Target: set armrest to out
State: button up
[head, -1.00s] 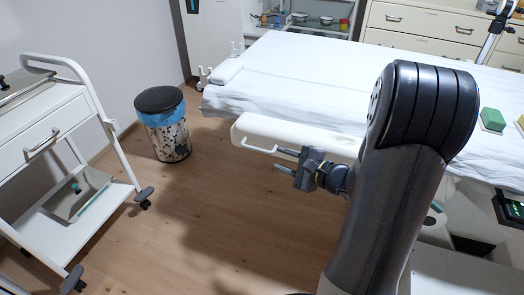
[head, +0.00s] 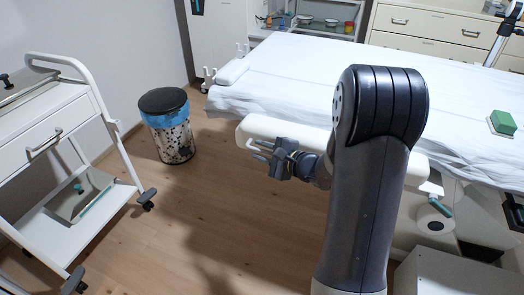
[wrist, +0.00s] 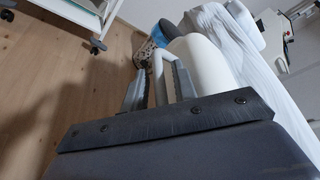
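The armrest (head: 262,127) is a long white padded bar along the near side of the couch (head: 300,75). Its middle is hidden behind my arm, and its right end (head: 416,163) shows beyond. A thin white rail (wrist: 157,72) runs beside the pad, which also shows in the wrist view (wrist: 203,62). My gripper (head: 258,151) is at the near side of the armrest's left part, fingers pointing left. In the wrist view my gripper (wrist: 158,88) has its fingers apart, with the rail between them. I cannot tell whether either finger touches the rail.
The wooden floor (head: 170,220) between is clear. A green block (head: 503,121) lies on the couch at the right.

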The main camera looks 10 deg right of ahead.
grip_shut()
jog(key=shift+s, duration=0.15)
